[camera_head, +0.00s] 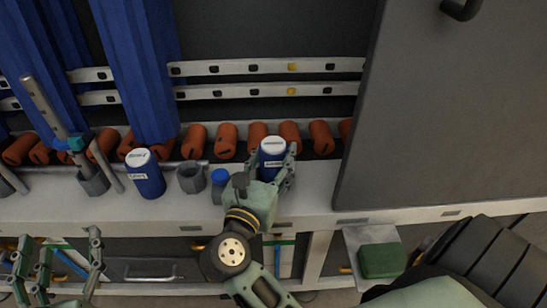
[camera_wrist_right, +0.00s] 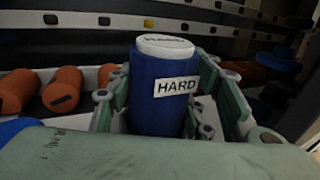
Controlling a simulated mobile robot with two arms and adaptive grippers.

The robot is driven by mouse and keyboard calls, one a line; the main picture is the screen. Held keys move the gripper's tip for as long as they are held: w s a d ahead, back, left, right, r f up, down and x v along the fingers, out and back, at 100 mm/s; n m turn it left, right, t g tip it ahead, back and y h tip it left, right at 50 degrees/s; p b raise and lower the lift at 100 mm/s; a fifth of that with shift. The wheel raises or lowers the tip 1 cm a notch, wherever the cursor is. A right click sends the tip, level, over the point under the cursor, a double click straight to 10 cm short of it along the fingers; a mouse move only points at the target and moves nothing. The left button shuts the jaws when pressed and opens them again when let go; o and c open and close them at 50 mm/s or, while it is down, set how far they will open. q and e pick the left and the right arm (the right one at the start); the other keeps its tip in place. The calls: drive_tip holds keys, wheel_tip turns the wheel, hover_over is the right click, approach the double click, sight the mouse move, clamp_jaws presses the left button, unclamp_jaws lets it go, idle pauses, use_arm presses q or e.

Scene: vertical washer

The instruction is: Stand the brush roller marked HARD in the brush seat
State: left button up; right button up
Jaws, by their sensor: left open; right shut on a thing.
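The blue brush roller with the white HARD label (camera_wrist_right: 160,95) stands upright between the fingers of my right gripper (camera_wrist_right: 165,120). In the head view the same roller (camera_head: 272,158) is at the ledge, with its white top up, and my right gripper (camera_head: 275,178) is shut on it. I cannot tell whether its base touches the ledge. An empty grey cup (camera_head: 190,178), perhaps the brush seat, stands to its left. A second blue roller (camera_head: 145,178) with a white top stands further left; its label is too small to read. My left gripper (camera_head: 62,262) is open and empty at lower left.
A small blue-capped item (camera_head: 220,176) stands between the cup and my right gripper. A row of orange rollers (camera_head: 225,140) lies behind. A grey holder (camera_head: 94,182) and rod (camera_head: 48,108) are at left. A dark panel (camera_head: 450,110) blocks the right.

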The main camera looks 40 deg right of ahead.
use_arm(q)
drive_tip(key=shift+r, duration=0.35)
drive_tip(key=shift+s+d+r+t, duration=0.1)
drive_tip(key=shift+r+t, duration=0.3)
use_arm(e)
drive_tip(key=shift+f, duration=0.15)
use_arm(q)
drive_tip(key=shift+s+d+r+t+h+b, duration=0.15)
drive_tip(key=shift+r+t+h+b, duration=0.3)
drive_tip(key=shift+r, duration=0.45)
use_arm(e)
drive_tip(key=shift+f, duration=0.2)
drive_tip(key=o, duration=1.4)
drive_tip(key=shift+c, duration=0.2)
use_arm(q)
drive_tip(key=shift+r, duration=0.15)
